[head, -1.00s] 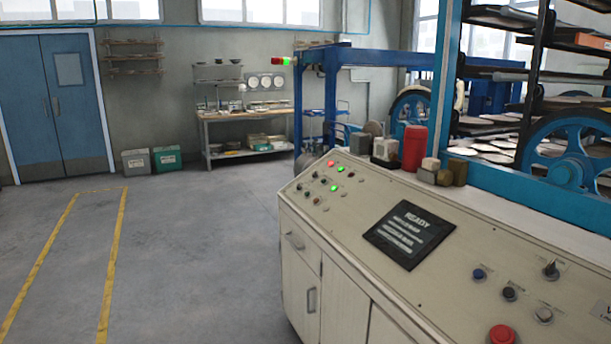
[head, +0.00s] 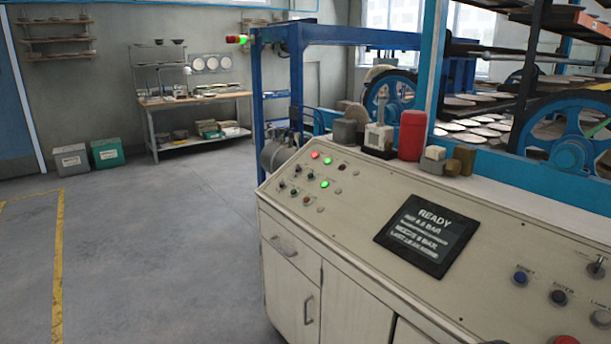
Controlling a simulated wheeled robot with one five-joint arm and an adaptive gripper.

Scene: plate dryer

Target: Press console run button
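The beige console (head: 345,215) stands at the right in the head view, with a sloped top panel. Its dark screen (head: 427,236) reads READY. On the right of the panel are a blue button (head: 520,278), a dark button labelled ENTER (head: 558,297), a pale button (head: 600,318) with a label cut off at the edge, and a switch (head: 597,266). A red button (head: 566,340) is cut by the bottom edge. The far left end has small knobs and lit red and green lamps (head: 324,184). I cannot tell which is the run button. My gripper is not visible.
A red canister (head: 412,135) and small blocks stand along the console's back edge. Blue machinery with wheels and plate racks lies behind. A shelf table (head: 195,97) and two bins (head: 107,152) stand at the back wall. The floor at the left is clear.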

